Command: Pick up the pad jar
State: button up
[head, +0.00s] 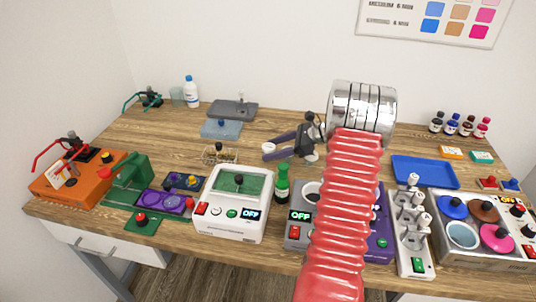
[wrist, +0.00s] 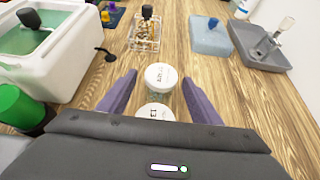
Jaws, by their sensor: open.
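Two jars with white, lettered lids stand on the wooden table in the wrist view. The farther jar (wrist: 160,76) is between my fingertips, and the nearer jar (wrist: 153,111) is closer to my palm and partly hidden by it. The lettering is too small to tell which is the pad jar. My gripper (wrist: 160,80) is open, with a purple finger on either side of the farther jar and gaps visible on both sides. In the head view my gripper (head: 271,147) points left over the middle of the table, with a white lid (head: 268,147) at its tips.
A white box with a green basin (wrist: 45,50) and a green-capped bottle (wrist: 20,108) stand to the left in the wrist view. A clear rack (wrist: 146,34), a blue block (wrist: 210,36) and a grey tray (wrist: 262,48) lie beyond. Bare wood lies right of my fingers.

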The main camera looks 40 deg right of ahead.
aim_at(274, 147)
jog(key=shift+c, duration=0.2)
jog(key=c, duration=1.1)
jog(key=shift+o, duration=0.2)
notch_tip(274, 147, up, 10)
dwell(0.4)
